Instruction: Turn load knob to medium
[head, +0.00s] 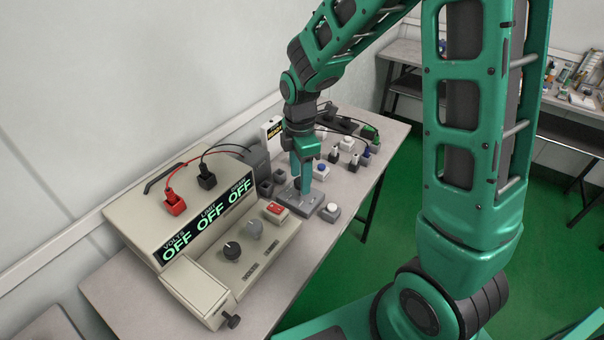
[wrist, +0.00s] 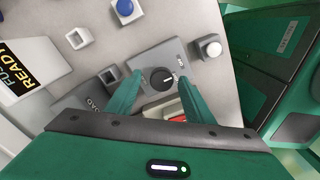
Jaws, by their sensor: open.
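A grey control box (wrist: 150,57) carries a black round knob (wrist: 163,79) with a white pointer line toward the right in the wrist view. Lettering reading "LOAD" shows on grey casing at the lower left there; scale marks near the knob are too small to read. My gripper (wrist: 159,80) is open, with its two green fingers on either side of the knob; I cannot tell whether they touch it. In the head view my gripper (head: 303,183) points down over the grey box (head: 290,200), and the arm hides the knob.
A large beige tester (head: 195,250) with three "OFF" displays, two knobs and a red switch (head: 275,209) stands at left. A white-button box (head: 330,210) sits close by, also in the wrist view (wrist: 210,46). Small boxes and cables crowd the bench behind. The bench's right edge is near.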

